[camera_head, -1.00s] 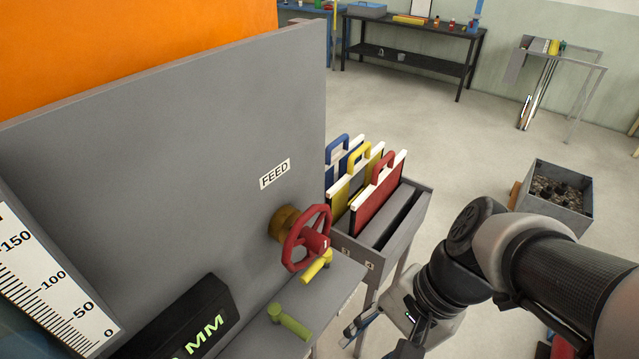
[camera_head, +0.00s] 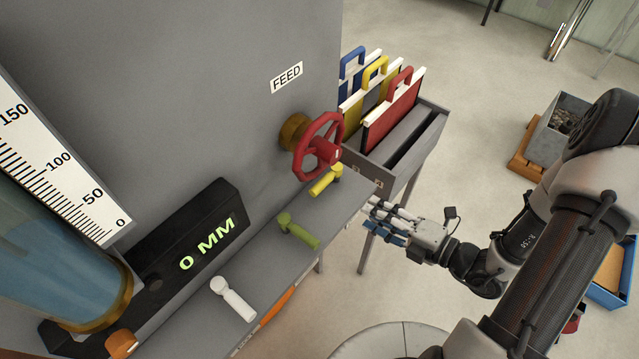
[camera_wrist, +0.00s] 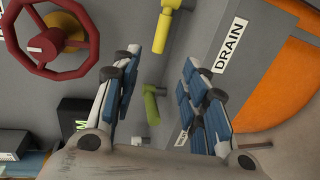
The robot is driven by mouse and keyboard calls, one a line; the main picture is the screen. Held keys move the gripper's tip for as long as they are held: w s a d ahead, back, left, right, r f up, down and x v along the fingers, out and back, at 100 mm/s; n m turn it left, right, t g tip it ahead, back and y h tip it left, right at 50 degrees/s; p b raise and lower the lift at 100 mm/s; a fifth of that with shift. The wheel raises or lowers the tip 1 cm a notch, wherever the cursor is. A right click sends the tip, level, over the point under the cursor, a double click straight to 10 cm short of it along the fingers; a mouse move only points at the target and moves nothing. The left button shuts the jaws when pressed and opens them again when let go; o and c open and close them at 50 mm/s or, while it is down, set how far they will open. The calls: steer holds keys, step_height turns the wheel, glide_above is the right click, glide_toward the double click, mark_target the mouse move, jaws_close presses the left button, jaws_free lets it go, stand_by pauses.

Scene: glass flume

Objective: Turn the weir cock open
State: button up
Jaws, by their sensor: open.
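Several cock levers stand in a row on the grey ledge (camera_head: 262,262): yellow (camera_head: 326,182), green (camera_head: 298,231), white (camera_head: 233,299) and orange (camera_head: 122,344). I cannot read a label that tells which is the weir cock. My gripper (camera_head: 378,220) is open and empty, off the ledge's front edge to the right of the green lever. In the wrist view the green lever (camera_wrist: 151,104) shows between the open fingers (camera_wrist: 160,80), some way beyond them. The yellow lever (camera_wrist: 169,22) is above it, near a DRAIN label (camera_wrist: 230,46).
The red FEED handwheel (camera_head: 318,147) juts out behind the yellow lever. A black display (camera_head: 175,230) reads 0 MM. A rack (camera_head: 408,160) of coloured boards stands behind my gripper. The floor in front of the ledge is mostly clear.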

mark_target(323, 189)
steer(key=b+x, duration=0.4)
steer(key=x, duration=1.3)
steer(key=shift+w+a+f, duration=0.1)
steer(key=shift+a+f, duration=0.05)
jaws_close()
